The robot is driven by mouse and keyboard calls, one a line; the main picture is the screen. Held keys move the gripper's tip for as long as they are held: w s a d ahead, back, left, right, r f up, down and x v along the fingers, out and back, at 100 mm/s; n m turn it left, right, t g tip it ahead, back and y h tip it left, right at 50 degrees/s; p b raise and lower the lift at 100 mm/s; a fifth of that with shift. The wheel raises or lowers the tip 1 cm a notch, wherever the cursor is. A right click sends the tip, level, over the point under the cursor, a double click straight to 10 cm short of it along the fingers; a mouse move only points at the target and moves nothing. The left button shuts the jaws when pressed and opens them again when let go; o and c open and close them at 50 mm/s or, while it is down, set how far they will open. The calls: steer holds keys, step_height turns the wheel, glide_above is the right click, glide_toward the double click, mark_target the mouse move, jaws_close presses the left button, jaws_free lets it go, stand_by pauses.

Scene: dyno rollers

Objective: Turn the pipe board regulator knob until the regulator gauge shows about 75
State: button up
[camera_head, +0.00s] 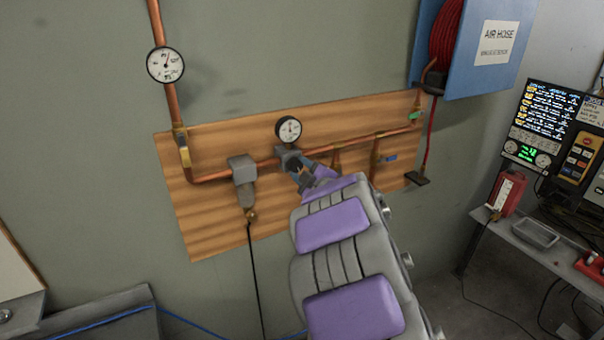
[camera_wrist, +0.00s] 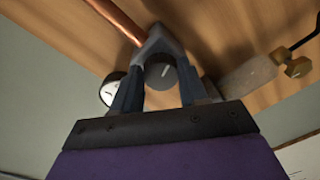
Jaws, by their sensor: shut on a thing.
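The wooden pipe board (camera_head: 210,220) is on the wall ahead. The regulator body (camera_head: 283,153) sits on its copper pipe, with the round white regulator gauge (camera_head: 289,129) just above. The gauge's needle is too small to read surely. My gripper (camera_head: 306,176) is at the regulator, its fingers on the dark knob. In the wrist view the round knob (camera_wrist: 160,72), with a pale line on its face, lies between the two fingertips of my gripper (camera_wrist: 158,84). The gauge (camera_wrist: 110,91) shows partly behind the left finger, its reading unclear.
A larger gauge (camera_head: 165,65) is on the vertical pipe at upper left. A grey filter (camera_head: 243,170) hangs left of the regulator. A blue-handled valve (camera_head: 387,158) is to the right. A hose reel box (camera_head: 480,45) and a bench (camera_head: 545,260) stand farther right.

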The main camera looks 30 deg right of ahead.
stand_by(0.4)
steer(key=o, duration=1.1)
steer(key=shift+a, duration=0.1)
steer(key=shift+c, duration=0.2)
steer(key=shift+s, duration=0.15)
steer(key=s+d+b, duration=0.1)
steer(key=s+b, duration=0.3)
steer(key=s, duration=1.3)
steer(key=shift+r, duration=0.15)
